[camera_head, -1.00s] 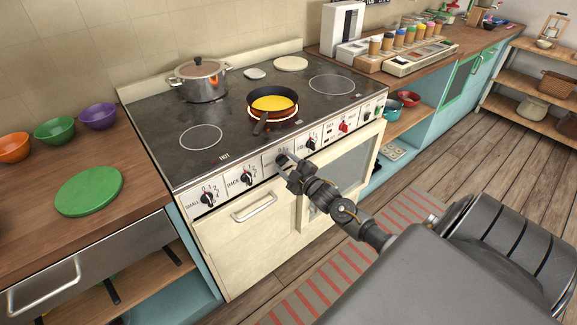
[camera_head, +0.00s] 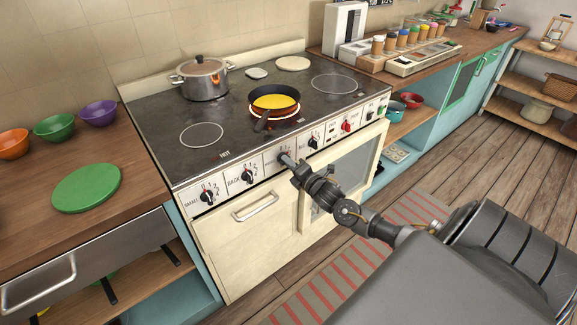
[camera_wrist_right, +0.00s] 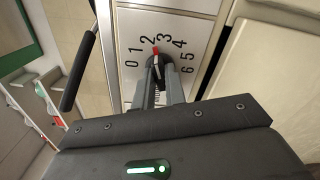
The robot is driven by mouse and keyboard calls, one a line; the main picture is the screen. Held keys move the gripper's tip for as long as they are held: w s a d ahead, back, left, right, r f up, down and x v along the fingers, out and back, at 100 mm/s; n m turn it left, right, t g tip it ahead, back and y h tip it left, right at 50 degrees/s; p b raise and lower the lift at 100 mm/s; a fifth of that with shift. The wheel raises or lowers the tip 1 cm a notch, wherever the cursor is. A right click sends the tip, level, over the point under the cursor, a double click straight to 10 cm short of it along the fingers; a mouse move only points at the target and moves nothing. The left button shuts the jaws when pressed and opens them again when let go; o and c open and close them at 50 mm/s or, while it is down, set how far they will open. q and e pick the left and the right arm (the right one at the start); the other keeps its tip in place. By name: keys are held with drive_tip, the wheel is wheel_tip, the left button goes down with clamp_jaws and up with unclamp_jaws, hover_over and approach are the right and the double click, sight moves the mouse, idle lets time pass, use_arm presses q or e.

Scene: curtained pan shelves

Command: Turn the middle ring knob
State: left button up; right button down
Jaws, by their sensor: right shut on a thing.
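The middle ring knob (camera_wrist_right: 156,56) is a small black knob with a red pointer on a white dial numbered up to 6. The red pointer is between 2 and 3, near the 2. My right gripper (camera_head: 287,161) reaches the third knob place on the stove's front panel (camera_head: 265,163). In the right wrist view its fingers (camera_wrist_right: 160,85) are shut on the knob, one on each side. In the head view the gripper hides most of the knob. My left gripper is not in view.
Other knobs sit on the same panel, including the back ring knob (camera_head: 248,176) and the small ring knob (camera_head: 208,195). A pan (camera_head: 274,116) with yellow contents and a lidded pot (camera_head: 204,85) stand on the stove top. An oven handle (camera_head: 255,206) juts out below.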

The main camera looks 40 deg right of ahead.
drive_tip(key=n, duration=1)
drive_tip(key=shift+p, duration=0.4)
drive_tip(key=shift+r, duration=0.1)
drive_tip(key=n, duration=0.3)
drive_tip(key=shift+n+p, duration=0.3)
drive_tip(key=shift+p, duration=0.1)
drive_tip(key=c, duration=1.8)
unclamp_jaws()
drive_tip(key=shift+a, duration=0.1)
drive_tip(key=o, duration=0.4)
drive_tip(key=shift+s+p, duration=0.6)
drive_tip(key=shift+s, duration=0.35)
